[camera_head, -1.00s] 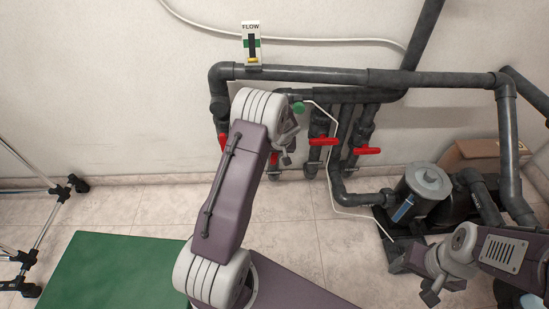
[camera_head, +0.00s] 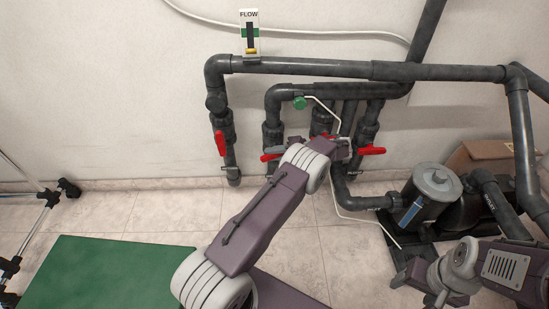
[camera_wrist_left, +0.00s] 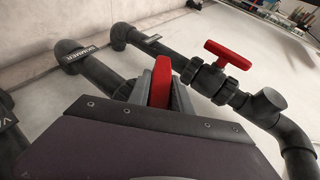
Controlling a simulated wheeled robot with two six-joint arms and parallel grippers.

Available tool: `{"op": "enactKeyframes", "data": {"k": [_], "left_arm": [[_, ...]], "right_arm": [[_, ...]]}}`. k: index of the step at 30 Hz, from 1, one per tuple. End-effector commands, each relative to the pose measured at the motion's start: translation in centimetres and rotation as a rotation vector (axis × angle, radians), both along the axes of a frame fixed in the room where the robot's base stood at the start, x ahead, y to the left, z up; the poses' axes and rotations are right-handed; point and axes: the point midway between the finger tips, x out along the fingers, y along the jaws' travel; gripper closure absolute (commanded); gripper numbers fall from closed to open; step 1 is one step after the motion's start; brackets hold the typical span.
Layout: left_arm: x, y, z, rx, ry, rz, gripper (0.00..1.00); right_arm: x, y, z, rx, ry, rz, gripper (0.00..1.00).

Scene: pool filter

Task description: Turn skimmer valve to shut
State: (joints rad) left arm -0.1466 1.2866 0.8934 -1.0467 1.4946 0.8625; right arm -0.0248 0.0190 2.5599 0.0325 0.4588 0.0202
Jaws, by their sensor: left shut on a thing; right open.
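Several grey pipes carry red-handled valves along the wall. In the head view my left gripper (camera_head: 337,148) is at the third valve from the left, and its red handle (camera_head: 317,137) is mostly hidden by my arm. In the left wrist view my left gripper (camera_wrist_left: 160,100) is shut on a red valve handle (camera_wrist_left: 161,80), with a finger on each side. A label on the grey pipe beside it (camera_wrist_left: 82,56) is upside down and hard to read. My right gripper (camera_head: 422,287) is open and empty at the lower right, away from the valves.
Other red handles are at the left pipe (camera_head: 220,143) and to the right (camera_head: 371,151). A flow gauge (camera_head: 250,35) is on the wall. The pump (camera_head: 428,190) stands at right. A green mat (camera_head: 110,270) lies at lower left.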

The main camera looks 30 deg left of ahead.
Motion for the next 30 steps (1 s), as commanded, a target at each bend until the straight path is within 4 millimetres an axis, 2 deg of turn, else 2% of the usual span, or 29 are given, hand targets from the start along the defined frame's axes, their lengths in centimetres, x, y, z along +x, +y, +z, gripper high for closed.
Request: {"op": "enactKeyframes", "data": {"k": [1, 3, 15, 22, 30], "left_arm": [[0.1, -0.1, -1.0, 0.037, 0.021, -0.001, 1.0], [0.1, -0.1, -1.1, 0.092, 0.054, -0.001, 1.0], [0.0, -0.1, -0.9, 0.339, 0.208, 0.0, 1.0], [0.0, 0.0, -0.6, 0.415, 0.257, 0.0, 1.0], [0.0, 0.0, -0.3, 0.447, 0.277, -0.001, 1.0]], "right_arm": [[0.0, 0.0, -1.5, 0.0, 0.0, 0.0, 0.36], [0.0, 0.0, -2.7, 0.0, 0.0, 0.0, 0.36], [0.0, 0.0, -8.3, 0.0, 0.0, 0.0, 0.36], [0.0, 0.0, -9.9, 0.0, 0.0, 0.0, 0.36], [0.0, 0.0, -10.4, 0.0, 0.0, 0.0, 0.36]]}}
